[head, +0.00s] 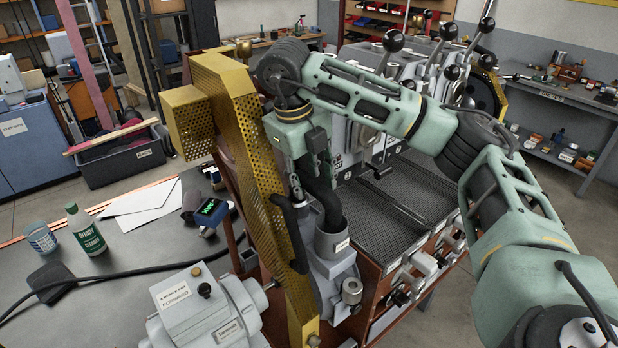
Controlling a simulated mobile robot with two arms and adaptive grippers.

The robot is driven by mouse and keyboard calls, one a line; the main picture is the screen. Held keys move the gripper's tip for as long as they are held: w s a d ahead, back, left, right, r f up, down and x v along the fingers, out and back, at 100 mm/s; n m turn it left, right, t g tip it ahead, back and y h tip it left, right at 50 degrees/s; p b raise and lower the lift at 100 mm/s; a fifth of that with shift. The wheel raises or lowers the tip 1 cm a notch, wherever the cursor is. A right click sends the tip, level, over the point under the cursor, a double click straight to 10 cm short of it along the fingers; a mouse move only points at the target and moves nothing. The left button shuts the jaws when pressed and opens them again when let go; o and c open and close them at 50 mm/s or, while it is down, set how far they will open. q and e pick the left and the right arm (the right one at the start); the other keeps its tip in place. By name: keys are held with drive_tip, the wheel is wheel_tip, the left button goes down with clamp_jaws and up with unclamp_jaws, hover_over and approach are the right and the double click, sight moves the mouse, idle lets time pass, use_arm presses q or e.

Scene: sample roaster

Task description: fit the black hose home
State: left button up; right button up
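My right gripper (311,178) points down over the grey machine, its arm reaching in from the right. Its dark fingers are around the upper part of the black hose (327,205) and look shut on it, though the fingertips are partly hidden. The hose bends down from the gripper, and its lower end is at the mouth of a grey upright collar (332,243) with a small label. The collar's rim hides the hose's end, so I cannot tell how deep it sits. My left gripper is not in view.
A yellow perforated guard (240,125) stands close left of the gripper. Levers with black knobs (393,40) rise behind the arm. A mesh-topped tray (420,195) lies to the right.

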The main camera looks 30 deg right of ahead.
drive_tip(key=shift+o, duration=0.2)
drive_tip(key=v, duration=0.3)
drive_tip(key=d+v, duration=0.1)
drive_tip(key=v, duration=0.2)
drive_tip(key=d+v, duration=0.1)
drive_tip(key=v, duration=0.2)
drive_tip(key=shift+w+r, duration=0.1)
drive_tip(key=shift+r, duration=0.5)
